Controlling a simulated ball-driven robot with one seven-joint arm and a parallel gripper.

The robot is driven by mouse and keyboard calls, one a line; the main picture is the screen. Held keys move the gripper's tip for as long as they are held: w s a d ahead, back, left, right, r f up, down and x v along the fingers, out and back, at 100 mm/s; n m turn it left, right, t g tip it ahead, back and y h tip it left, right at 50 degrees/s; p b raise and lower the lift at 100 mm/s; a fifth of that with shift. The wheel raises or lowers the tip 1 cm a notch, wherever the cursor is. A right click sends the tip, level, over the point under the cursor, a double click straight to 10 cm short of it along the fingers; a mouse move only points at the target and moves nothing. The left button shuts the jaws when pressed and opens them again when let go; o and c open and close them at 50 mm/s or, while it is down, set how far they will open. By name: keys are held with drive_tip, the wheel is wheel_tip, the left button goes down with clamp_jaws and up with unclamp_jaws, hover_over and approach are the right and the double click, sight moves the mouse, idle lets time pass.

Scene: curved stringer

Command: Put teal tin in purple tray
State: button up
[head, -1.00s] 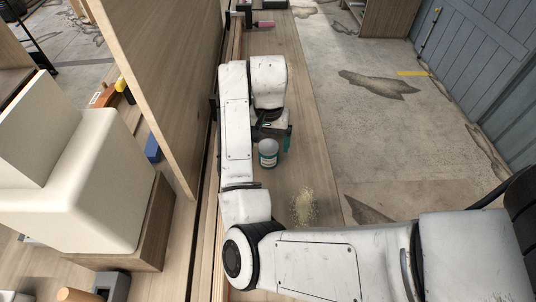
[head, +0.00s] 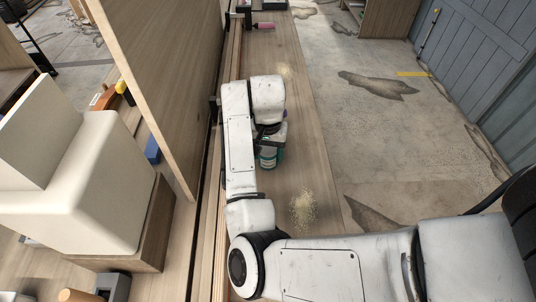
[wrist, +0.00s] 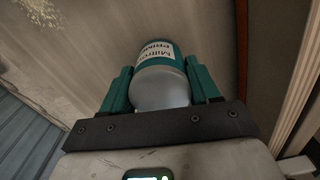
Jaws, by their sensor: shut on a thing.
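The teal tin (head: 268,160) is on the wooden bench strip below my gripper in the head view. In the wrist view the tin (wrist: 158,52) shows a teal body, a pale label with dark lettering and a smooth grey end towards me. My gripper (wrist: 160,82) has its two teal fingers on either side of the tin, shut on it. In the head view my gripper (head: 270,146) is mostly hidden by my arm.
A pale sawdust patch (head: 303,210) lies on the bench nearer me, and a fainter one lies farther off. A pink bottle (head: 264,25) lies at the far end. A tall wooden panel (head: 165,85) stands left of the bench. Concrete floor lies to the right.

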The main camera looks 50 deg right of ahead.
drive_tip(key=c, duration=0.5)
